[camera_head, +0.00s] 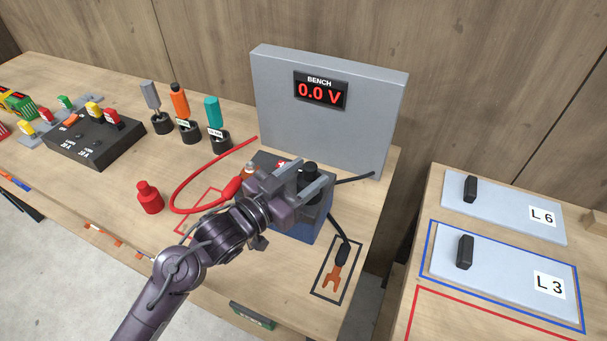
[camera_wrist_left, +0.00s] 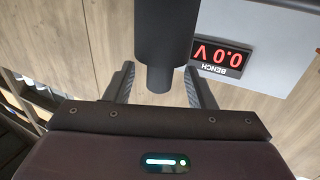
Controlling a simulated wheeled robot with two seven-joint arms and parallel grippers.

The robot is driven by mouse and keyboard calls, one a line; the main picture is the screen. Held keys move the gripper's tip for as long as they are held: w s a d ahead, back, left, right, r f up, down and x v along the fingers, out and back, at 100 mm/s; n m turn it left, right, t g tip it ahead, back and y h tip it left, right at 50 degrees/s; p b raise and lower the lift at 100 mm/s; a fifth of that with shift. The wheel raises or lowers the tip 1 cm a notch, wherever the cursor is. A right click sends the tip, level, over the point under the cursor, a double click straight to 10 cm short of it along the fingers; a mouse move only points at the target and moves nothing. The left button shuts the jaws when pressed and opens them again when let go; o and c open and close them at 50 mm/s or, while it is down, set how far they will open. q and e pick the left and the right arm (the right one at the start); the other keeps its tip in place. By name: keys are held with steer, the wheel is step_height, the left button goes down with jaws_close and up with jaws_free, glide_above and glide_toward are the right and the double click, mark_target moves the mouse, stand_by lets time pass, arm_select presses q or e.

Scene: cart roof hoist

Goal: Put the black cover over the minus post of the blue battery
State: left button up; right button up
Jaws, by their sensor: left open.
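The blue battery (camera_head: 297,228) stands on the bench in front of the grey panel, partly hidden by my left arm. The black cover (camera_head: 310,168), a cylinder with a narrower knob, is upright at the battery's top. In the left wrist view the cover (camera_wrist_left: 163,45) has its knob between the two fingers. My left gripper (camera_head: 314,174) is open around the knob, with gaps on both sides. The minus post is not visible. The cover's lower edge is hidden, so I cannot tell whether it is seated. My right gripper is not in view.
A red cover (camera_head: 149,198) stands left of the battery. A red cable (camera_head: 177,190) loops to the battery. A black cable's copper fork lug (camera_head: 334,276) lies in a black outline. The grey panel (camera_head: 330,125) reads 0.0 V. Screwdrivers (camera_head: 180,102) stand at the back left.

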arm_select(q)
steer(key=b+v, duration=0.2)
steer(key=v, duration=0.6)
steer(key=shift+w, duration=0.1)
stand_by(0.3)
